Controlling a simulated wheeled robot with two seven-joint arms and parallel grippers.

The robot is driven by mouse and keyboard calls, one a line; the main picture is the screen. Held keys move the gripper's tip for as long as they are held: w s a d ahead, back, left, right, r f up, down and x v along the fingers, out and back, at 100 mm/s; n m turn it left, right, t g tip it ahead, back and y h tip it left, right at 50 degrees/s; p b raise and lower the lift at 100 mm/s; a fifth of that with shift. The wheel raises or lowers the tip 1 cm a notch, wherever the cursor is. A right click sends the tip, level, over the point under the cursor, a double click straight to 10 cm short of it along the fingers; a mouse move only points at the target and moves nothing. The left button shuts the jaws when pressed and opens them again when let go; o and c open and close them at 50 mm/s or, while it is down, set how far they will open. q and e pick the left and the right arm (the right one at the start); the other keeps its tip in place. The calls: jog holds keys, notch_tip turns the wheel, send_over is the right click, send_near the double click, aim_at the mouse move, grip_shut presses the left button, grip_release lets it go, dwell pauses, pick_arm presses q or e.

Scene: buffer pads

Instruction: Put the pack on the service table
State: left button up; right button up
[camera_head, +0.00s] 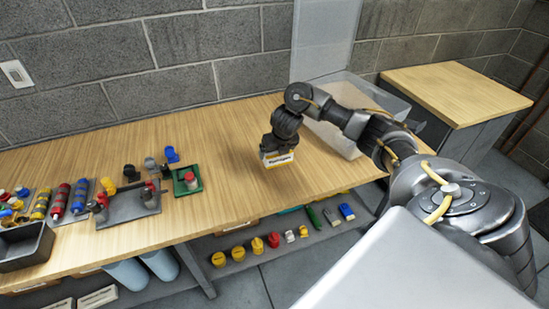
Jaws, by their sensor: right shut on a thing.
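A small white and yellow pack (278,159) with dark lettering is in my right gripper (276,149). The gripper points down and is shut on the pack, covering its top. The pack is over the right part of the long wooden workbench (235,185), near its front edge; I cannot tell whether it touches the bench top. A separate wooden-topped table (455,90) stands at the far right and its top is bare. It may be the service table. My left gripper is not in view.
A clear bin (345,140) stands on the bench's right end, behind my right arm. Colored parts, a green tray (187,181) and a dark tray (25,246) occupy the left side. Yellow and red parts (257,245) lie on the lower shelf. The middle bench is clear.

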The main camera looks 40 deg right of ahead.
jog(key=shift+w+f, duration=0.65)
jog(key=shift+f+b, duration=0.15)
jog(key=shift+b, duration=0.25)
notch_tip(320, 180, down, 2)
jog(key=shift+w+a+f+b, duration=0.1)
jog(key=shift+f+b, duration=0.15)
jog(key=shift+b, duration=0.35)
jog(key=shift+w+f+p, duration=0.1)
jog(key=shift+f+p, duration=0.15)
jog(key=shift+p, duration=0.05)
jog(key=shift+f, duration=0.2)
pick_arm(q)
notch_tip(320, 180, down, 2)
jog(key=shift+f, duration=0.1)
